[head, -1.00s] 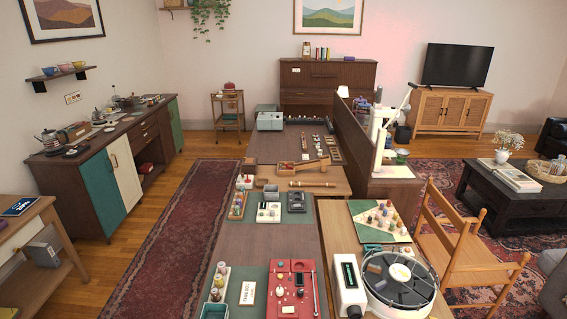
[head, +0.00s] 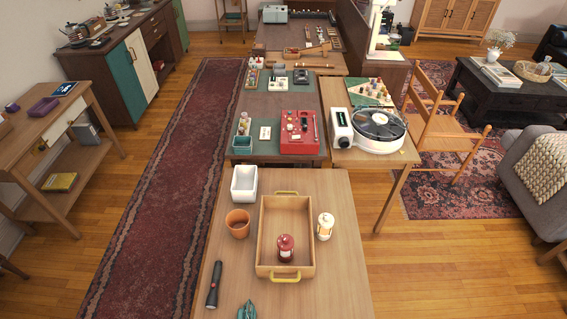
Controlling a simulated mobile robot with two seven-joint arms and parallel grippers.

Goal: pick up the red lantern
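The red lantern (head: 286,248) stands upright inside a wooden tray (head: 264,225) with yellow handles, near the tray's front end. The tray lies on the nearest wooden table (head: 338,205). A cream lantern (head: 325,226) stands just outside the tray, to its right. Neither of my grippers shows in the head view.
Left of the tray are a white bin (head: 244,183), a terracotta pot (head: 238,223) and a black flashlight (head: 214,285). A teal object (head: 247,310) lies at the front edge. The table's right front part is clear. A turntable (head: 378,128) stands farther back.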

